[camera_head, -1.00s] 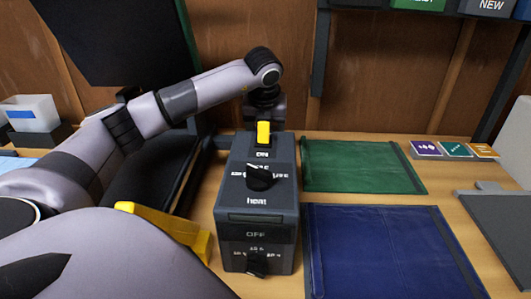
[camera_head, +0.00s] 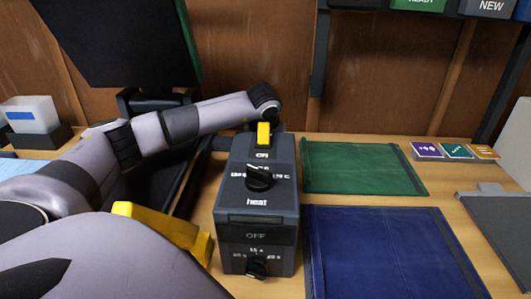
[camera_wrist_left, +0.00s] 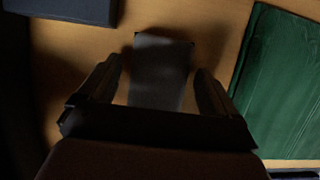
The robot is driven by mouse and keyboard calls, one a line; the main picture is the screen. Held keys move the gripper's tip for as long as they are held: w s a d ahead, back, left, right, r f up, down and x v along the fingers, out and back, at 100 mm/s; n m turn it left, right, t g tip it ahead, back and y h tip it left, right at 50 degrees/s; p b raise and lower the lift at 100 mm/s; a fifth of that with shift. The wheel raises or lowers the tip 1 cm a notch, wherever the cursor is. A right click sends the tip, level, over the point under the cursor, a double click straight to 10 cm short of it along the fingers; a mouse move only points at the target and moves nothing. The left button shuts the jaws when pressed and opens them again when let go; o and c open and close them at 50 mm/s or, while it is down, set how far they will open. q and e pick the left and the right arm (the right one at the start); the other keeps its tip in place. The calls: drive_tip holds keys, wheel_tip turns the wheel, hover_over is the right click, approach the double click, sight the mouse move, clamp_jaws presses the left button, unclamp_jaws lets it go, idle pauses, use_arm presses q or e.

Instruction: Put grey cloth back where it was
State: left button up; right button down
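A dark grey flat piece (camera_wrist_left: 160,72), perhaps the grey cloth, shows in the left wrist view between my left gripper's fingers (camera_wrist_left: 157,90). The fingers stand apart, with gaps on both sides of the piece, and do not appear to pinch it. I cannot tell whether it lies on the wood or stands up from it. In the head view my left forearm reaches behind the grey control box (camera_head: 258,225), which hides the gripper and this piece. My right gripper is in neither view.
A green mat (camera_head: 360,167) and a blue mat (camera_head: 390,250) lie right of the box. Small coloured cards (camera_head: 458,151) and a flat grey board (camera_head: 495,225) are farther right. A yellow part (camera_head: 160,232) is left of the box. A white container (camera_head: 32,114) stands at far left.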

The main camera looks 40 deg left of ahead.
use_arm(q)
drive_tip(key=v, duration=1.2)
drive_tip(key=shift+r+p, duration=0.2)
drive_tip(key=shift+p, duration=0.1)
drive_tip(key=shift+w, duration=0.1)
